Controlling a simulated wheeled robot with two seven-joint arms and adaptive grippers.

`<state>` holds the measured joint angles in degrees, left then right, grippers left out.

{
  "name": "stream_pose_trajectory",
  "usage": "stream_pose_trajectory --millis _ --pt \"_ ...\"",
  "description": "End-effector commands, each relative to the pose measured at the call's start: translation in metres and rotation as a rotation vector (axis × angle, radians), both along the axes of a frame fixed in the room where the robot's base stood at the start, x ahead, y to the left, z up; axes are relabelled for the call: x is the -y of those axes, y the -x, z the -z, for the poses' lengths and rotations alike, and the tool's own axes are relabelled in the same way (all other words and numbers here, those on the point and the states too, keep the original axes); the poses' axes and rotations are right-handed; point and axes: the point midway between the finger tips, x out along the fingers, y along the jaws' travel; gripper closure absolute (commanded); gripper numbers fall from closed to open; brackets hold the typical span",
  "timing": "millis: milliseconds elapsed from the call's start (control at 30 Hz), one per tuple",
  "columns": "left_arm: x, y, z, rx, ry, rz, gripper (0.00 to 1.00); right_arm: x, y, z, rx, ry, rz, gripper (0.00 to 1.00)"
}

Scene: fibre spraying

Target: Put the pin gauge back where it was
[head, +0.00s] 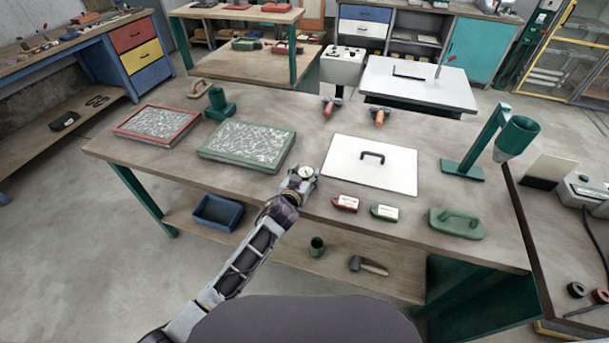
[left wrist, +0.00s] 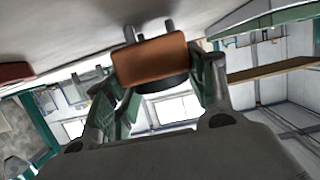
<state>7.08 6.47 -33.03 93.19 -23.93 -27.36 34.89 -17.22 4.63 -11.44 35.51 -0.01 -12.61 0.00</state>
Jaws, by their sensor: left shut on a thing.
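The pin gauge (head: 306,173) has a round pale dial that faces up in the head view. My left gripper (head: 298,182) is shut on it, over the front part of the workbench, between the green-framed panel (head: 250,146) and the white board (head: 345,174). In the left wrist view my left gripper (left wrist: 160,80) has its green-padded fingers on both sides of the gauge's orange-brown body (left wrist: 150,62). Short grey pins stick out of the body toward the pale surface. I cannot tell whether they touch it. My right gripper is not in view.
A red-framed panel (head: 157,123) lies at the left. A green funnel stand (head: 463,170) rises at the right.

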Motion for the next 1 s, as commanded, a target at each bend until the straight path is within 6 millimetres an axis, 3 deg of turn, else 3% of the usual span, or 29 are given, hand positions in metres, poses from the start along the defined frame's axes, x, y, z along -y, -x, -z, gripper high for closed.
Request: stream_pose_trajectory --millis 367,400,533,1000 --pt "0.0 -0.0003 0.0024 0.002 0.001 0.0 0.81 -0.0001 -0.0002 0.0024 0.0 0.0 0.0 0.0" --pt "-0.0003 -0.0001 0.0029 0.0 -0.001 -0.001 0.41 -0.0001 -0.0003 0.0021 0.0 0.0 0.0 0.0" --pt "-0.0002 -0.0001 0.0026 0.0 -0.001 0.0 0.25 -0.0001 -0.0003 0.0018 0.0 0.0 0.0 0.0" --pt "-0.0001 -0.0002 0.0006 0.0 -0.001 0.0 0.24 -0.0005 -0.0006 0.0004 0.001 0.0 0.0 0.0"
